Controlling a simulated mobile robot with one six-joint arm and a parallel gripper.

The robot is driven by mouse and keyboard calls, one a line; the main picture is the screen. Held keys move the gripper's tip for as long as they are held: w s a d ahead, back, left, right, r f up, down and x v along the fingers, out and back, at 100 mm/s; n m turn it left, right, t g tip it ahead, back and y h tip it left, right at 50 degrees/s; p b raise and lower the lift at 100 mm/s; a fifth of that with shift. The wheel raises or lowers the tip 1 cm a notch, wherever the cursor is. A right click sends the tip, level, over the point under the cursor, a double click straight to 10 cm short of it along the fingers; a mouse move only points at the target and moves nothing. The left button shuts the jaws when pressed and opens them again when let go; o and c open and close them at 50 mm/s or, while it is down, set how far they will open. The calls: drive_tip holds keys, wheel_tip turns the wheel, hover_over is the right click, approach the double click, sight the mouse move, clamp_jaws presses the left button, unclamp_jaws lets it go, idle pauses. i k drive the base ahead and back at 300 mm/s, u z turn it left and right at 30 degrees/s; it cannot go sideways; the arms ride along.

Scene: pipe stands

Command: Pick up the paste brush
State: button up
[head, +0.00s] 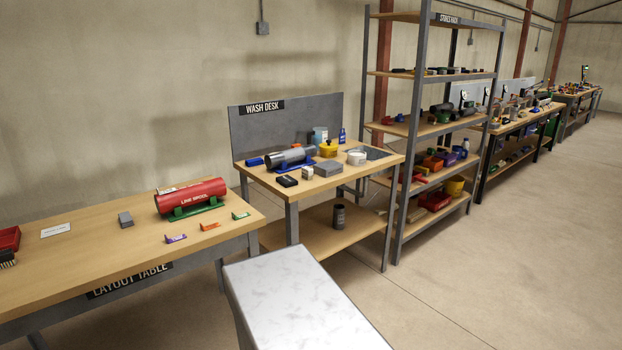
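I cannot single out the paste brush in the head view. A dark brush-like thing (8,258) with a black lower part lies at the left edge of the layout table (95,268), beside a red tray. It is cut off by the picture's edge, so I cannot tell what it is. Small items on the wash desk (367,164) include a yellow pot (328,149) and a white round tub (356,157); none shows clearly as a brush. My gripper is not in view.
A red pipe (190,196) rests on a green stand on the layout table. A steel pipe (290,158) rests on blue supports on the wash desk. The stores rack (429,130) stands right of it, with more benches beyond. The concrete floor (520,220) at right is clear.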

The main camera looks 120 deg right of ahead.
sight(307, 172)
drive_tip(key=u, duration=0.2)
drive_tip(key=k, duration=2.85)
drive_tip(key=z, duration=1.6)
